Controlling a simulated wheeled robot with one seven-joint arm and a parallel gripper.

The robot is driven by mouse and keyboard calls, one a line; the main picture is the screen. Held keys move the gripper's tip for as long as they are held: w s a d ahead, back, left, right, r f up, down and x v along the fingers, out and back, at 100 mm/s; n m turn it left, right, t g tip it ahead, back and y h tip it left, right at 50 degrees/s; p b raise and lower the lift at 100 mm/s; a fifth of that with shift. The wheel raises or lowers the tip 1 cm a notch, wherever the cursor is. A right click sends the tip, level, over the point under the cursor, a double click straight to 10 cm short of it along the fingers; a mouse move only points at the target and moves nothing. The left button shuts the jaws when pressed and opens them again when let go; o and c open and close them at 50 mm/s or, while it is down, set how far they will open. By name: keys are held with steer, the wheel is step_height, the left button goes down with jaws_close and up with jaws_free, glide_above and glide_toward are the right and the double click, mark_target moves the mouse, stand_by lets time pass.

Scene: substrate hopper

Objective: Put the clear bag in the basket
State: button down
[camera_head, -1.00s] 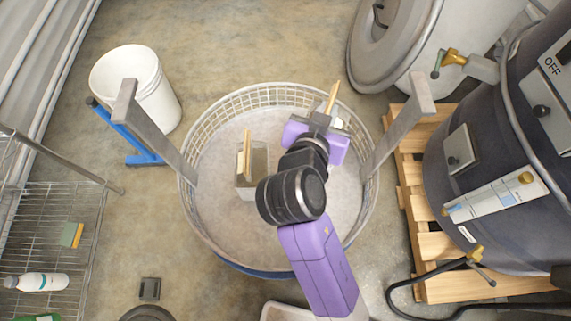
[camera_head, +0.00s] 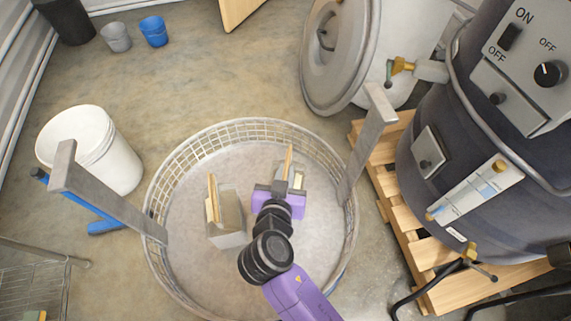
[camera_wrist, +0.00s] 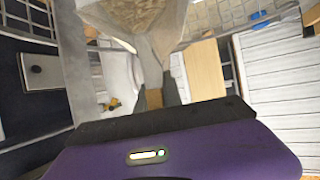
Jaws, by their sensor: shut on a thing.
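The basket (camera_head: 163,160) is a round, pale mesh tub with two flat upright handles in the head view. My gripper (camera_head: 281,180) is over the far right part of its inside. It is shut on the clear bag (camera_wrist: 140,15), which shows in the wrist view as a see-through bag with tan grains, beyond the fingers (camera_wrist: 160,92). In the head view the held bag (camera_head: 298,178) is mostly hidden behind my gripper; a tan strip stands up at it. I cannot tell whether it touches the basket floor. A second greyish bag (camera_head: 228,230) with a tan top stands inside the basket, left of my gripper.
A dark drum machine (camera_head: 450,130) on a wooden pallet (camera_head: 400,215) is at the right. A grey lid (camera_head: 340,50) leans behind. A wire rack (camera_head: 35,285) is lower left.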

steer(key=shift+f+b, duration=0.7)
steer(key=shift+f, duration=1.7)
steer(key=c, duration=1.5)
jaws_free()
steer(key=shift+f, duration=0.2)
steer(key=p+v, duration=0.2)
steer(key=v, duration=1)
